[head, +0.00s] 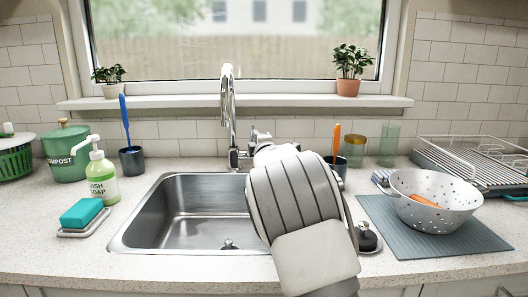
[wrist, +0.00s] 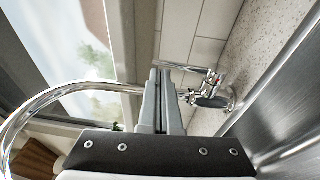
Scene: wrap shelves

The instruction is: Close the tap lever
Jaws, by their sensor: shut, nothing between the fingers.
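The chrome tap (head: 228,112) stands behind the sink with its tall curved spout upright. In the wrist view, the spout (wrist: 38,100) arches at left and the tap body (wrist: 215,95) is at right. The tap lever (wrist: 188,67) is a thin chrome rod reaching from the top of the body toward my fingertips. My gripper (wrist: 160,73) is shut and empty, its tips close beside the lever; I cannot tell whether they touch. In the head view, my arm hides most of the gripper and the sink's right side.
The steel sink (head: 130,222) lies below the tap. A dish soap bottle (head: 101,176) and a teal sponge (head: 82,212) are at left. A colander (head: 434,205) on a grey mat (head: 400,240) is at right. A cup with an orange-handled brush (head: 337,140) stands right of my arm.

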